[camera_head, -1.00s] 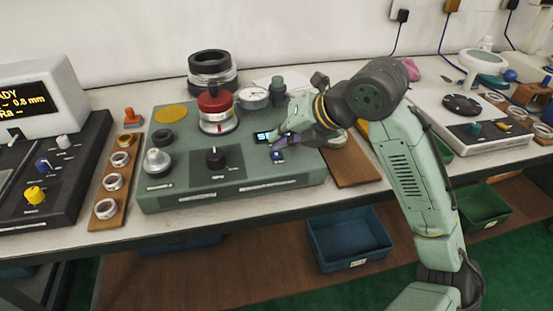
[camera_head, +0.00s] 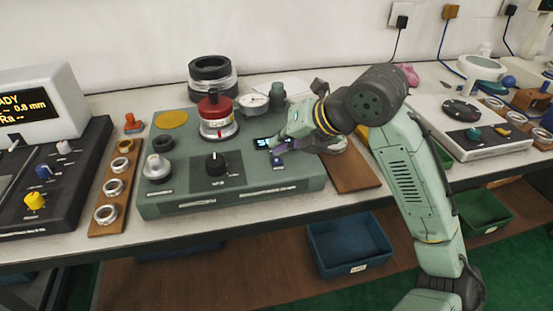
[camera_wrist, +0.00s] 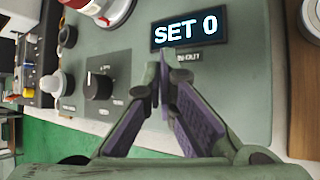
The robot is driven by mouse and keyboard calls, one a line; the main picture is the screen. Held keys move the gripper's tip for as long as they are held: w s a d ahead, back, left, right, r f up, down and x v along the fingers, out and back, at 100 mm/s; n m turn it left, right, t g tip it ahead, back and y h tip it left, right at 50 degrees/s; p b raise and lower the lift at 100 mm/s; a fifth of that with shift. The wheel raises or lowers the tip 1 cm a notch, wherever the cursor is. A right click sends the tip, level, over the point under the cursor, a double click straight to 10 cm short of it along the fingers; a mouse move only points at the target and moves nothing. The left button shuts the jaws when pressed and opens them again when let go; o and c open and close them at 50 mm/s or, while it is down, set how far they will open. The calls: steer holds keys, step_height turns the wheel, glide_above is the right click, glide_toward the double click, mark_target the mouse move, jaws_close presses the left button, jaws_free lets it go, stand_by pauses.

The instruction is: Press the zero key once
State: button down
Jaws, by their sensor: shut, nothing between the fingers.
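The green gauge console (camera_head: 235,197) carries a small display (camera_head: 263,142). In the wrist view the display (camera_wrist: 189,30) reads "SET 0". The small blue zero key (camera_head: 277,160) sits just below the display, on the console's right part. My gripper (camera_head: 278,148) is shut and empty, with its purple-padded fingers pointing down over the key. In the wrist view the closed fingertips (camera_wrist: 163,76) lie just below the display and hide the key. I cannot tell whether they touch it.
A black rotary knob (camera_head: 215,164), a red-topped gauge (camera_head: 216,116) and a dial indicator (camera_head: 253,101) stand on the console. A wooden board (camera_head: 350,172) lies to its right, and a rack of metal rings (camera_head: 111,189) to its left.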

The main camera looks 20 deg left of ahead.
mark_target(280, 159)
steer(key=shift+f, duration=0.1)
steer(key=shift+f+b, duration=0.35)
steer(key=shift+b, duration=0.15)
steer(key=shift+f+b, duration=0.35)
stand_by(0.6)
steer(key=shift+r, duration=0.15)
steer(key=shift+r+p, duration=0.5)
steer(key=shift+r, duration=0.15)
steer(key=shift+r+p, duration=1.85)
steer(key=shift+r, duration=0.7)
steer(key=shift+f, duration=0.1)
